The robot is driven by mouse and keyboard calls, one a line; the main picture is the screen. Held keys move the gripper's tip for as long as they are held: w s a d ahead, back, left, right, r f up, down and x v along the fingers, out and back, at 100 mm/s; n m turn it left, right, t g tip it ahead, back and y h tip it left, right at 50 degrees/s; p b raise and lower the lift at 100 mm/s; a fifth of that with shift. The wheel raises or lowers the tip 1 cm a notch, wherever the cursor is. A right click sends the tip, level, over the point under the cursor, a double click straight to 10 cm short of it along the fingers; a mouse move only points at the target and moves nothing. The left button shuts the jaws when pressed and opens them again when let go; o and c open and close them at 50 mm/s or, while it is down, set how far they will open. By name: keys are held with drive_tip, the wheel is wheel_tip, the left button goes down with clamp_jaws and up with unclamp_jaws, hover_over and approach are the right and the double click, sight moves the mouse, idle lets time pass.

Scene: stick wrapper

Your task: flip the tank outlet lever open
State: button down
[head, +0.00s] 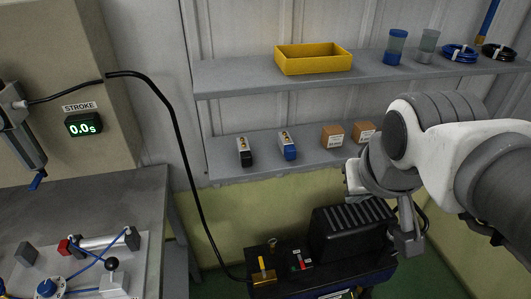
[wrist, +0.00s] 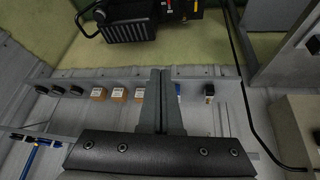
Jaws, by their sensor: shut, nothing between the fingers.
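The tank outlet lever (head: 261,263) is a small yellow handle standing upright on a brass valve (head: 263,277), at the left end of the dark compressor in the head view. My gripper (head: 407,240) is to the right of the lever and apart from it, in front of the compressor's black ribbed housing (head: 350,232). In the wrist view my gripper's two grey fingers (wrist: 160,72) are together with nothing between them. In that view the compressor is at the top edge, where the lever is too small to make out clearly.
A red and green switch box (head: 300,260) sits beside the valve. A shelf (head: 225,168) with small boxes is behind. A grey bench (head: 100,190) with a pneumatic rig stands at left.

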drive_tip(key=w+d+f+h+b, duration=0.1)
drive_tip(key=w+d+f+b, duration=0.15)
drive_tip(key=w+f, duration=0.4)
drive_tip(key=w+d+f+h+b, duration=0.1)
drive_tip(key=w+d+f+b, duration=0.15)
drive_tip(key=w, duration=0.75)
drive_tip(key=w+f+n+t+y+b, duration=0.1)
drive_tip(key=w+f+b, duration=0.1)
drive_tip(key=w+f, duration=0.45)
drive_tip(key=w+f+n+b, duration=0.1)
drive_tip(key=w+f, duration=0.2)
drive_tip(key=f, duration=0.6)
drive_tip(key=w+a+f+n+g+y+b, duration=0.1)
drive_tip(key=w+a+f+y+b, duration=0.1)
drive_tip(key=f, duration=0.8)
drive_tip(key=w+a+f+y+b, duration=0.1)
drive_tip(key=a+f+y+b, duration=0.1)
drive_tip(key=f, duration=0.8)
drive_tip(key=s+a+f+g+y+b, duration=0.1)
drive_tip(key=s+a+f+y, duration=0.1)
drive_tip(key=f, duration=0.6)
drive_tip(key=s+a+f+g+y+b, duration=0.1)
drive_tip(key=s+a+f+y+b, duration=0.1)
drive_tip(key=a+f, duration=0.3)
wheel_tip(320, 180, down, 4)
drive_tip(key=shift+s+a+f+n, duration=0.15)
drive_tip(key=shift+s+a+n, duration=0.2)
drive_tip(key=shift+s, duration=0.4)
drive_tip(key=shift+d+f, duration=0.1)
